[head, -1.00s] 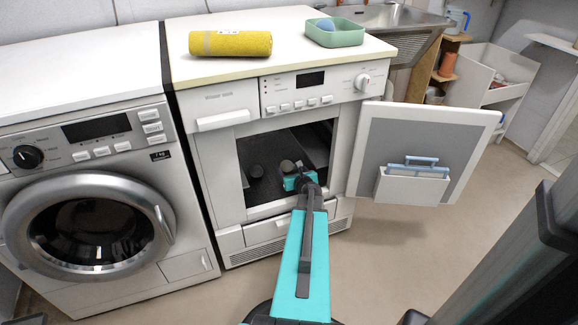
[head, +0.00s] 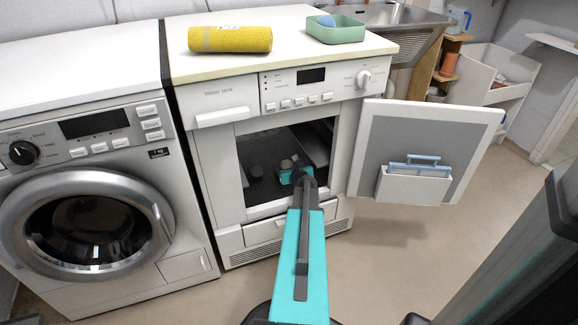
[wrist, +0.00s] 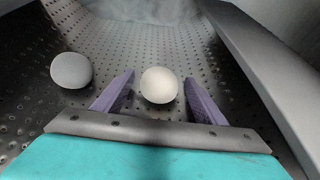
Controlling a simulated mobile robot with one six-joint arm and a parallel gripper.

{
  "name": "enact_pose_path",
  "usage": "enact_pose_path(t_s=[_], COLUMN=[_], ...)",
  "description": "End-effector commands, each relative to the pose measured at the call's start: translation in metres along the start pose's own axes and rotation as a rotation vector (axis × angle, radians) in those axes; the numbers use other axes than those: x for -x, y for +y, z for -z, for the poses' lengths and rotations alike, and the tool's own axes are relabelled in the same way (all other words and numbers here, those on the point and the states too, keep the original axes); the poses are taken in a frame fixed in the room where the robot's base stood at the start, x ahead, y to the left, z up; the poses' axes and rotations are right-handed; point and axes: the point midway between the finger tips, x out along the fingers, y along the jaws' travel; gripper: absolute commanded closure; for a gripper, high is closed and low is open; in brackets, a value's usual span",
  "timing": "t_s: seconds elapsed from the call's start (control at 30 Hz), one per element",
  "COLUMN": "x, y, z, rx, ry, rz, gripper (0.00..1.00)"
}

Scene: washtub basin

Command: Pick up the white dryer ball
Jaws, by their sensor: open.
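The white dryer ball (wrist: 159,85) lies on the perforated metal floor inside the open dryer (head: 262,210). In the wrist view it sits between the two purple fingertips of my gripper (wrist: 160,92), which is open. A gap shows between the ball and each finger. A grey ball (wrist: 71,70) lies to the left, outside the fingers. In the head view my gripper (head: 296,174) is inside the dryer opening, and the white ball (head: 286,164) shows just past it, partly hidden.
The dryer door (head: 425,150) stands open at the right. A light ledge (wrist: 262,65) runs along the right of the wrist view. A closed washing machine (head: 85,225) stands at the left. A yellow roll (head: 230,39) and a green tray (head: 337,34) are on top.

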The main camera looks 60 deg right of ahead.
Motion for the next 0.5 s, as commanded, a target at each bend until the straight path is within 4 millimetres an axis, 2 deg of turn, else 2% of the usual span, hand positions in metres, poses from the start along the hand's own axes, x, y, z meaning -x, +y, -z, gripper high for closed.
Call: enact_pose_path(t_s=[0.4,0.5], x=[0.0005,0.0005], y=[-0.0008,-0.0009], z=[0.0000,0.0000], rx=[0.000,0.000], ry=[0.000,0.000], rz=[0.001,0.001], gripper=[0.35,0.52])
